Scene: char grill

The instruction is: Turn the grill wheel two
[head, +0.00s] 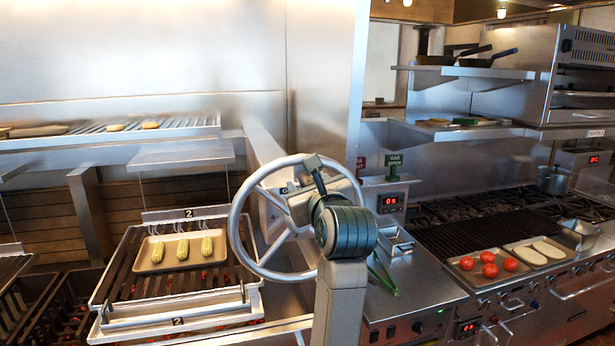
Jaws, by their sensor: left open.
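The grill wheel (238,232) is a large silver spoked wheel standing upright at the middle of the head view. It is beside the grill grate (122,268) marked 2, which sits above glowing coals. My left gripper (300,203) is in front of the wheel, over its hub and right side. It is open, but my wrist hides part of the fingers and the hub. I cannot tell whether a finger touches the rim or a spoke. My right gripper is out of view.
A tray (143,262) with several corn cobs lies on grate 2. A metal post and wall edge rise behind the wheel. A counter with a control box (390,203) and green tongs (384,276) is at right, then a stove with trays of tomatoes (489,270) and pale pieces.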

